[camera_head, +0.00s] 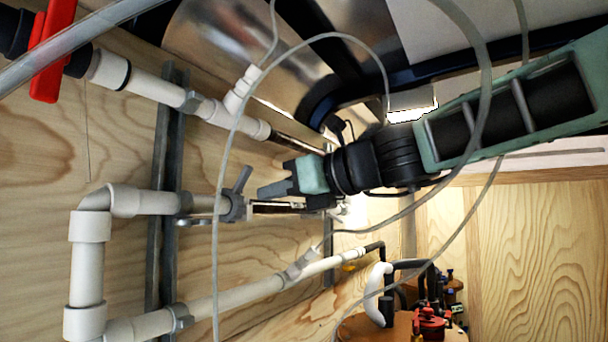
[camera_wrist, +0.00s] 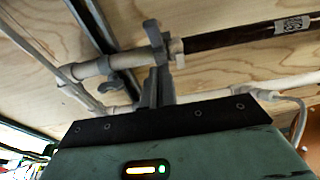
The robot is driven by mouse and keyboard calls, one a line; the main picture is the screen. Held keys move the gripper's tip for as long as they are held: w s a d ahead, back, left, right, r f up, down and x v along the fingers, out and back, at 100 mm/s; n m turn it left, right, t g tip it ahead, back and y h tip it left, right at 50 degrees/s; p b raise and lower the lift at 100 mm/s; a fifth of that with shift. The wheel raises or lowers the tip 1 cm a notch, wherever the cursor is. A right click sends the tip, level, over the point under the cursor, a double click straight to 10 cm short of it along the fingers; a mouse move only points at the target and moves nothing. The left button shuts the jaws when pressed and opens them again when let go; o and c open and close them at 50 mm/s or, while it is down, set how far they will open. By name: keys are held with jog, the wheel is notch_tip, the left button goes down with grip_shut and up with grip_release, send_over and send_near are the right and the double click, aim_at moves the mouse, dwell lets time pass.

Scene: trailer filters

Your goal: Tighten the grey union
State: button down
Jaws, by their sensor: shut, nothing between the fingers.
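The grey union (camera_head: 233,204) is a winged collar on the middle pipe run, where white pipe meets a dark brown pipe (camera_wrist: 235,37). One wing points up and slightly right in the head view. In the wrist view the union (camera_wrist: 155,52) is at upper centre, with wings above and below the pipe. My gripper (camera_head: 260,191) is just right of the union in the head view, with its fingers pointing left. In the wrist view its grey fingers (camera_wrist: 157,90) are together, empty, and overlap the lower wing area. I cannot tell whether they touch it.
White pipes run along the plywood wall (camera_head: 40,150), held on a metal strut (camera_head: 160,210). A red-handled valve (camera_head: 50,50) is at upper left. A thin clear hose (camera_head: 222,190) loops in front of the pipes. Pump-like equipment (camera_head: 430,322) stands at the lower right.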

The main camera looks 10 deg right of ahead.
aim_at(244, 182)
jog(key=shift+w+a+r+p, duration=0.3)
jog(key=shift+a+r, duration=0.05)
jog(key=shift+r, duration=0.2)
jog(key=shift+w+a+r+p, duration=0.25)
jog(key=shift+a+r+p, duration=0.1)
jog(key=shift+r, duration=0.15)
jog(key=shift+w+a+r, duration=0.1)
jog(key=shift+w+a, duration=0.2)
jog(key=shift+a, duration=0.05)
jog(key=shift+r, duration=0.1)
